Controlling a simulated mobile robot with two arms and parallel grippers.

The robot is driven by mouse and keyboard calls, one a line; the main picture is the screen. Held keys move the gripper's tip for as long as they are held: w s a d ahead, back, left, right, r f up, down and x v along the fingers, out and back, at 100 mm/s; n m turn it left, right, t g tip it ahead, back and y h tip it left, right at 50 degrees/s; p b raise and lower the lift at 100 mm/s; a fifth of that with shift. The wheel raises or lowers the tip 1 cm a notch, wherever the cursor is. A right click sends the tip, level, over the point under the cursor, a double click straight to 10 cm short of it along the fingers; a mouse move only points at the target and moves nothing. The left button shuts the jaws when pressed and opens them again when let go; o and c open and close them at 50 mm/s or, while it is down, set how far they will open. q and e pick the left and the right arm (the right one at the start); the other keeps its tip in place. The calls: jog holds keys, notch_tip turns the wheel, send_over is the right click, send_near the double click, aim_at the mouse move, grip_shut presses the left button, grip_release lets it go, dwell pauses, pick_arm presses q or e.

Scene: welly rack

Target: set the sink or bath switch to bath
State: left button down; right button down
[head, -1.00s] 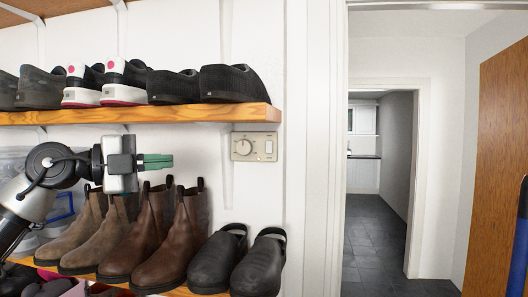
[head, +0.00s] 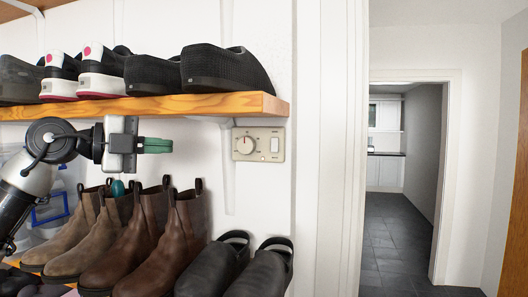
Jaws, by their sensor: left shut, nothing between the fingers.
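The control plate (head: 258,145) is a beige panel on the white wall, just below the right end of the upper shelf. It has a round dial (head: 244,145) with a red mark on its left and a small white rocker switch (head: 274,145) on its right. The lettering is too small to read, so I cannot tell which way the switch is set. My left gripper (head: 158,145) is shut and empty, with green fingertips pointing right toward the plate. It is clear of the plate, to its left. My right gripper is not in view.
The wooden upper shelf (head: 200,106) holds several dark and white shoes just above my left gripper. Brown boots (head: 165,245) and black clogs (head: 262,270) stand below. A doorway with a dark tiled floor (head: 395,245) opens at right.

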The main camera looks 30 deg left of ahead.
pick_arm(q)
jog(key=p, duration=1)
send_near(277, 152)
jog(key=w+d, duration=0.1)
jog(key=d, duration=0.3)
jog(key=w, duration=0.1)
jog(key=w+p, duration=0.1)
jog(key=w, duration=0.1)
jog(key=w+p, duration=0.1)
jog(key=shift+w+a+f, duration=0.25)
jog(key=shift+a, duration=0.15)
